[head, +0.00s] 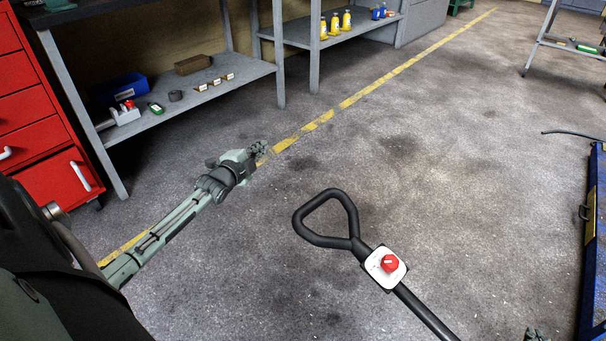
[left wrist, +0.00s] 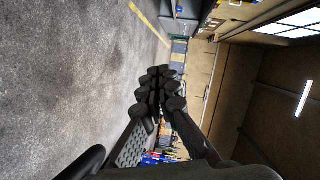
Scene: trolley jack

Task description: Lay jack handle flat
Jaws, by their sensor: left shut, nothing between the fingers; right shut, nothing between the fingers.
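The jack handle (head: 420,310) is a black bar with a triangular loop grip (head: 327,218) at its upper end. It rises from the bottom edge of the head view, right of centre. A white plate with a red knob (head: 389,263) sits on it below the loop. The jack's body is out of view. My left gripper (head: 260,149) is shut and empty, up and left of the loop and apart from it. Its closed fingers fill the middle of the left wrist view (left wrist: 158,92). Only the tip of my right gripper (head: 535,334) shows at the bottom edge, right of the handle, shut and empty.
A red drawer cabinet (head: 40,120) and grey shelves (head: 190,105) with small items stand on the left. A blue object (head: 594,240) lies along the right edge. A yellow line (head: 370,88) crosses the floor. The floor around the handle is clear.

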